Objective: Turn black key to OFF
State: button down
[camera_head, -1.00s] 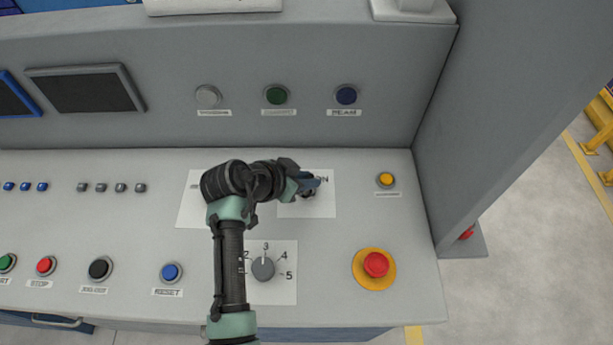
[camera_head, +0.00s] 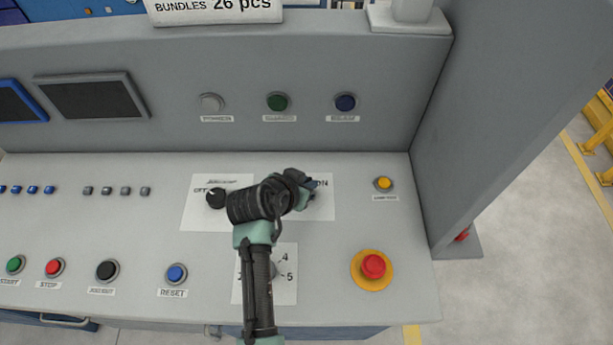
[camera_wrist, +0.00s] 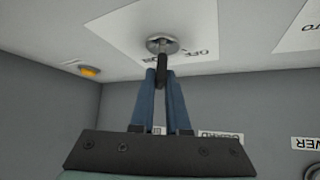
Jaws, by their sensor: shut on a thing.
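In the head view my gripper (camera_head: 311,187) is over this plate, and my wrist and fingers hide the key and most of the lock. The key's exact angle cannot be told.
A black knob (camera_head: 216,198) on another white plate with "OFF" is just left of my wrist. A yellow button (camera_head: 383,184) and a red emergency button (camera_head: 373,266) lie to the right. My forearm partly covers the numbered dial plate (camera_head: 284,290). The upright panel rises behind.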

jog(key=n+y+p, duration=0.1)
jog(key=n, duration=0.1)
jog(key=n+t+y+p, duration=0.1)
jog(key=n+y+p, duration=0.1)
jog(key=shift+d+r+n, duration=0.15)
jog(key=shift+n, duration=0.15)
jog(key=n+y, duration=0.2)
jog(key=shift+n+y, duration=0.3)
jog(key=n+y+b, duration=0.2)
jog(key=n, duration=0.1)
jog(key=n+g+y+b, duration=0.1)
jog(key=shift+w+f+n, duration=0.1)
jog(key=shift+f+n, duration=0.2)
jog(key=shift+r+n+g+y+b, duration=0.1)
jog(key=shift+n+g+y+b, duration=0.6)
jog(key=shift+n+y+b, duration=0.5)
jog(key=shift+n, duration=0.4)
jog(key=c, duration=0.9)
grip_release()
jog(key=shift+r, duration=0.15)
